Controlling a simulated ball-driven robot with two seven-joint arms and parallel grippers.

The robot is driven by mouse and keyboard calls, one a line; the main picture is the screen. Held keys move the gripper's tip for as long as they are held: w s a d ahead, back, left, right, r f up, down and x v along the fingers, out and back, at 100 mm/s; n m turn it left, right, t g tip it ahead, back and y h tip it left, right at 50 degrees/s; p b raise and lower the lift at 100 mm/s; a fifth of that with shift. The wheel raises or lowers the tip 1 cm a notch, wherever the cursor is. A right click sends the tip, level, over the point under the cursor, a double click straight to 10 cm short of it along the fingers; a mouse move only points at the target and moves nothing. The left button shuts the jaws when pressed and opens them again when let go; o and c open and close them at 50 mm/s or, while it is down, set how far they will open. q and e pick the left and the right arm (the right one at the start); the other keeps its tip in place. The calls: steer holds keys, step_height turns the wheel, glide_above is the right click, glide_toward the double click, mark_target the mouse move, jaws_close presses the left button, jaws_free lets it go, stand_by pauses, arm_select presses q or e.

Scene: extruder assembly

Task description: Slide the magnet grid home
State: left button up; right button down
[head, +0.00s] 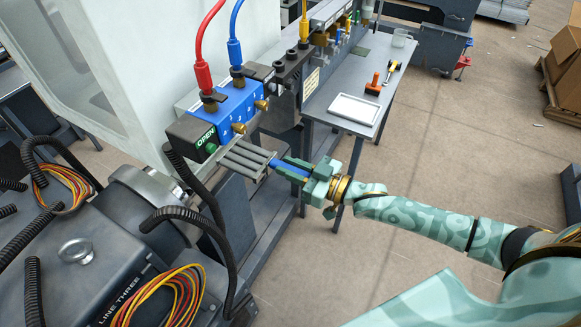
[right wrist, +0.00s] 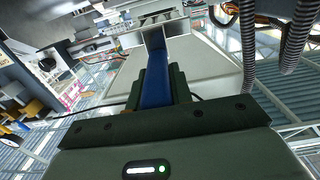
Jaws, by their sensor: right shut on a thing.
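The magnet grid (head: 246,158) is a set of several grey parallel bars that sticks out toward the right from below the blue valve block on the machine. Its blue handle (head: 284,170) is at the outer end. My right gripper (head: 297,169) is shut on this handle, with the arm coming in from the right. In the right wrist view the blue handle (right wrist: 156,85) lies between the dark fingers and points to a grey metal part. The inner ends of the bars are hidden under the block. My left gripper is not in view.
A dark box with a green OPEN button (head: 201,142) sits beside the blue valve block (head: 236,104), just above the bars. Black corrugated hoses (head: 196,218) hang close by on the left. A side table (head: 333,107) with a white tray (head: 355,109) stands behind my gripper.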

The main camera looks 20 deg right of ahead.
mark_target(270, 159)
steer(key=shift+a+r, duration=0.1)
steer(key=shift+r, duration=0.05)
steer(key=shift+w+a, duration=0.3)
steer(key=shift+w, duration=0.1)
steer(key=shift+b+x, duration=0.4)
steer(key=shift+x, duration=2.3)
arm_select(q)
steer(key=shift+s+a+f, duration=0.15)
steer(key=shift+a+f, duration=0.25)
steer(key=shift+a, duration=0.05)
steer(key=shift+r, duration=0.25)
